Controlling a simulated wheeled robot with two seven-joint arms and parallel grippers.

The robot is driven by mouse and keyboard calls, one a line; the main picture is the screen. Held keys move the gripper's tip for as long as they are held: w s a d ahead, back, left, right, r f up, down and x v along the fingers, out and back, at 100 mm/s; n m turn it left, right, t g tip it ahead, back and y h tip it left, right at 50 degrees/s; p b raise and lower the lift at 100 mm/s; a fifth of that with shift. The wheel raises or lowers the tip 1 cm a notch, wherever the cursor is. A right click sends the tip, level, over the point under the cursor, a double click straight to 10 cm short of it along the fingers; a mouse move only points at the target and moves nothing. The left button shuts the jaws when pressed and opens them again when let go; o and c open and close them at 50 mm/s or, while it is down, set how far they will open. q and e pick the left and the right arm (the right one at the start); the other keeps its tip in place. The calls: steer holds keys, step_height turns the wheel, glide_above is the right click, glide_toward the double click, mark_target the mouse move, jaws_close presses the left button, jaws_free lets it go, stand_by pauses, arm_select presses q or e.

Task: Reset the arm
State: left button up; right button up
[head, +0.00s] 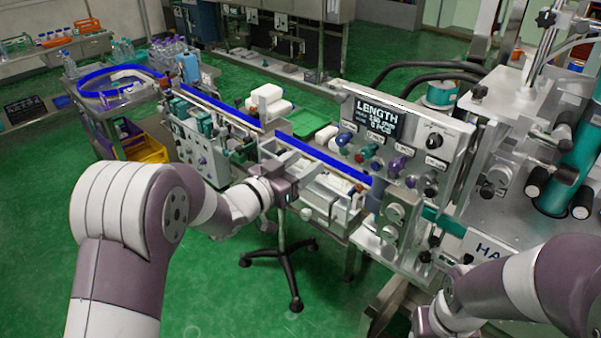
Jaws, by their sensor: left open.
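My left arm (140,215) reaches in from the left. Its gripper (307,178) is open over the front of the machine, near the white trough below the blue-edged rail (325,160). I see nothing held between its fingers; whether they touch the machine I cannot tell. My right arm (535,285) comes in at the lower right, its wrist low beside the machine's front. The right gripper does not show clearly and seems hidden or cut off.
A control panel (405,130) with a LENGTH display, coloured buttons and knobs stands right of my left gripper. A teal cylinder (572,160) stands at the far right. A stool base (283,258) stands on the green floor. Open floor (235,295) lies at lower centre.

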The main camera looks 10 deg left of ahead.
arm_select(q)
steer(key=shift+s, duration=0.15)
steer(key=shift+a, duration=0.1)
steer(key=s+a+f+n+g+y, duration=0.25)
steer(key=s+a+f+y, duration=0.2)
steer(key=f, duration=0.35)
steer(key=s+a+f+n+g+y, duration=0.2)
steer(key=s+a+f+g+y, duration=0.2)
steer(key=a+f+y, duration=0.25)
steer(key=s+f+n+g, duration=0.1)
steer(key=s+g, duration=0.5)
steer(key=s, duration=1.2)
steer(key=shift+s+d+f+n+g, duration=0.2)
steer(key=shift+s+n+g, duration=0.2)
steer(key=shift+n, duration=0.35)
